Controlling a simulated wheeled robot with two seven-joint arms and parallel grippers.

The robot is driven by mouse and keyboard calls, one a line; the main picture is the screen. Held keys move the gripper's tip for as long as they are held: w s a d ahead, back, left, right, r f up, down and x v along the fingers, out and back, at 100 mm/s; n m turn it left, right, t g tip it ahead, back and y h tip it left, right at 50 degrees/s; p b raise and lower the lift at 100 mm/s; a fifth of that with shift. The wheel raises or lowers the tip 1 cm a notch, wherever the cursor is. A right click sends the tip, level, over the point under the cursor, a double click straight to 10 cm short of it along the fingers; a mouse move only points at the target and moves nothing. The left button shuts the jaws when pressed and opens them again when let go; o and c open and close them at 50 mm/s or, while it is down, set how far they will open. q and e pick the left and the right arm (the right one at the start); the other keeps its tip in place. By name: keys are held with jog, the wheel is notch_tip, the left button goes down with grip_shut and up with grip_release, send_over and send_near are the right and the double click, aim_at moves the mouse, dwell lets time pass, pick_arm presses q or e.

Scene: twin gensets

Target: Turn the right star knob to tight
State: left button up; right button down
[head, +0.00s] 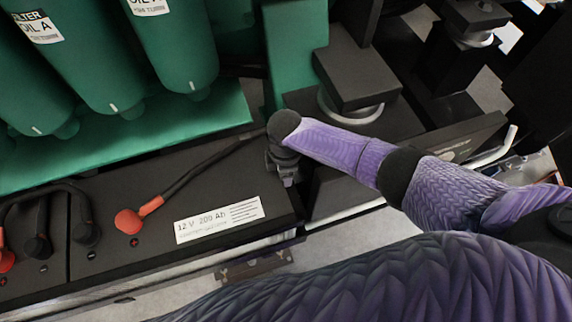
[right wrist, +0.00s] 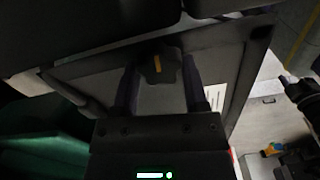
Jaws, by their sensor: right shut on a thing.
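In the right wrist view, a dark star knob (right wrist: 158,72) with a yellow-orange mark sits between the two fingers of my right gripper (right wrist: 160,80). The fingers are shut on the knob, one on each side. The mark points roughly along the fingers, slightly tilted. In the head view, my right arm comes in from the right and my right gripper (head: 284,167) points down beside the end of the black battery box. The knob is hidden there behind the wrist and gripper. My left gripper is not in view.
A black battery box (head: 100,195) with a white 12 V label (head: 218,219), cables and red terminals lies to the left. Green filters (head: 172,45) stand behind it. A black block (head: 357,75) stands near my wrist. Pale floor shows in front.

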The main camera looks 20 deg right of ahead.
jog(key=m+p, duration=0.1)
jog(key=m, duration=0.2)
jog(key=shift+r+m+p, duration=0.15)
jog(key=shift+m+p, duration=0.15)
jog(key=shift+m, duration=0.1)
jog(key=m+p, duration=0.1)
jog(key=m, duration=0.3)
jog(key=shift+w+m, duration=0.1)
jog(key=shift+m, duration=0.2)
jog(key=m+p, duration=0.1)
jog(key=m, duration=0.3)
jog(key=shift+d, duration=0.1)
jog(key=shift+w+d+m+p, duration=0.1)
jog(key=shift+m+p, duration=0.3)
jog(key=shift+m, duration=1.5)
jog(key=shift+c, duration=0.5)
grip_release()
